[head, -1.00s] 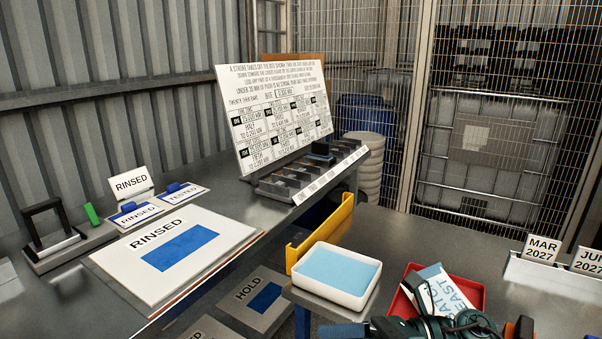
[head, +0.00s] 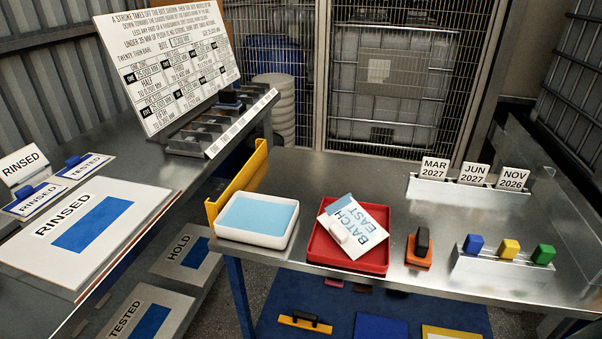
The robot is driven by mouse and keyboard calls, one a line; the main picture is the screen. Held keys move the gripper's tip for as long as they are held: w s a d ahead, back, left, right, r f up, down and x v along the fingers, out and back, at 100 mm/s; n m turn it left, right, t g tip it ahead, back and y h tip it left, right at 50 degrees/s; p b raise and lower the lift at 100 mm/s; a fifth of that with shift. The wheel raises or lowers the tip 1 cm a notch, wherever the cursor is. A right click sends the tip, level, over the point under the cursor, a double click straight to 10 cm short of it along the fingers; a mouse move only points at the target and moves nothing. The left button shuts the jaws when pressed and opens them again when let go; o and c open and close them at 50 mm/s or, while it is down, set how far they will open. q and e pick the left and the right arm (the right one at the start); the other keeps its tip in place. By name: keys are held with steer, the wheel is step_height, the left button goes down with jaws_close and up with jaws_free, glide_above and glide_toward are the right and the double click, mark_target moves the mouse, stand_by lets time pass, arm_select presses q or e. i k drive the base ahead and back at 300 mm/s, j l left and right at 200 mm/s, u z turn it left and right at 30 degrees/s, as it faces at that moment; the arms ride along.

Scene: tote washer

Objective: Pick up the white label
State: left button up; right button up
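A white label (head: 362,226) printed "BATCH EAST" in blue-green lies tilted in the red tray (head: 318,247) on the metal table. A small white block-like grip (head: 340,233) sits at its front left part. The label's left corner reaches the tray's rim. Nothing covers the label from above. Neither of my grippers shows in the head view.
A white tray with a light blue surface (head: 259,217) stands just left of the red tray. An orange block with a black grip (head: 419,250) stands right. Date cards (head: 474,173) and coloured blocks (head: 509,249) stand in racks further right. The table's middle back is clear.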

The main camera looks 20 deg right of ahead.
mark_target(356, 231)
steer(key=i+z, duration=0.15)
steer(key=z, duration=0.2)
steer(key=i+j+z, duration=0.1)
steer(key=z, duration=0.25)
steer(key=i+j+z, duration=0.1)
steer(key=z, duration=0.25)
steer(key=k, duration=0.25)
